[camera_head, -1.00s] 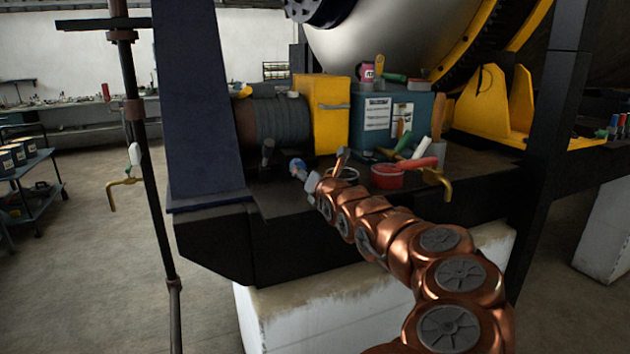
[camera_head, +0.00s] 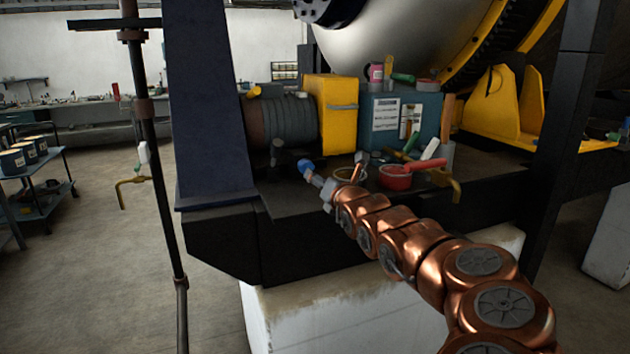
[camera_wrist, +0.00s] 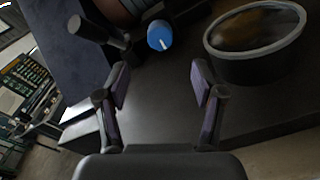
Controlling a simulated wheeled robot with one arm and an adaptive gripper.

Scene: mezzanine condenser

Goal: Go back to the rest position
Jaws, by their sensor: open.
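My gripper (camera_wrist: 160,88) is open in the wrist view, its two fingers spread apart with nothing between them. A round blue knob with a white mark (camera_wrist: 160,36) lies beyond the fingertips, apart from them. In the head view my copper-coloured arm reaches from the lower right to the front edge of the dark machine bench (camera_head: 225,235). The blue knob also shows there (camera_head: 305,166), just past the arm's end; the fingers are too small to make out.
A round open container (camera_wrist: 255,42) stands right of the fingers. A red tub (camera_head: 396,178), a yellow box (camera_head: 330,115) and a teal box (camera_head: 430,108) crowd the bench. A dark upright pole (camera_head: 160,190) stands left. Floor (camera_head: 95,270) is free at left.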

